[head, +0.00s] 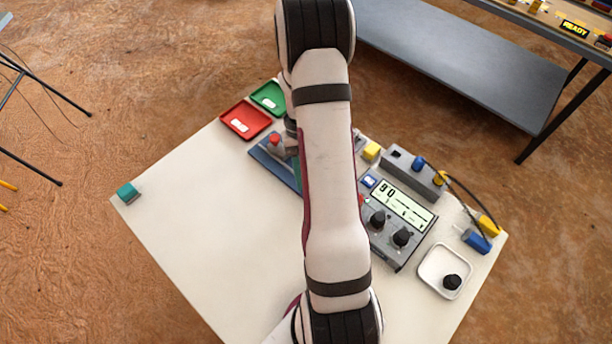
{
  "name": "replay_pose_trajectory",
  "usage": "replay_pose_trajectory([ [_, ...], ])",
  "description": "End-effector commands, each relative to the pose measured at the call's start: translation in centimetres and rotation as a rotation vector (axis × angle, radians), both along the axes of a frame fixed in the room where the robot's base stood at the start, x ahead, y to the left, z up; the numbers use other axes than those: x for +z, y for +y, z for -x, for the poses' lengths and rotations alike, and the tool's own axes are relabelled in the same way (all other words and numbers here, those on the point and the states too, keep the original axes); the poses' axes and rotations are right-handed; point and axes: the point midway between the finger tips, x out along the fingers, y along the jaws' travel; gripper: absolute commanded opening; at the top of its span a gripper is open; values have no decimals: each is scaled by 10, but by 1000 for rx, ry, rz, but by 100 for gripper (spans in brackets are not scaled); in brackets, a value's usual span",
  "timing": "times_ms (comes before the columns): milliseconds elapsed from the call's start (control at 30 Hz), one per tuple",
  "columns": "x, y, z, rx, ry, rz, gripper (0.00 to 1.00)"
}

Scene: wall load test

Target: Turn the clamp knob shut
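A red knob (274,139) shows just left of my arm, above a grey part (287,150) on a blue base plate (268,163). It may be the clamp knob, but my arm covers much of this fixture. I cannot tell how far the knob is turned or whether the clamp is shut. My gripper is hidden behind my own arm, which runs top to bottom through the middle of the head view. I cannot see what the gripper touches.
A red tray (245,131) and a green tray (256,101) lie at the back. A meter box (421,223) with black dials, a grey socket block (400,172), cabled plugs (476,241) and a white dish (427,275) stand right. The table's left half (200,230) is mostly clear.

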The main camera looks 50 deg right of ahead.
Motion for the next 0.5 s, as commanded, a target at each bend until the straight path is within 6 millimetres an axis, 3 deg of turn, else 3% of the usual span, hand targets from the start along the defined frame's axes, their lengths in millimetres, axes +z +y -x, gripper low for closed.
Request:
replay_pose_trajectory([
  [500, 0, -1, 1, -186, 1, 0, 0],
])
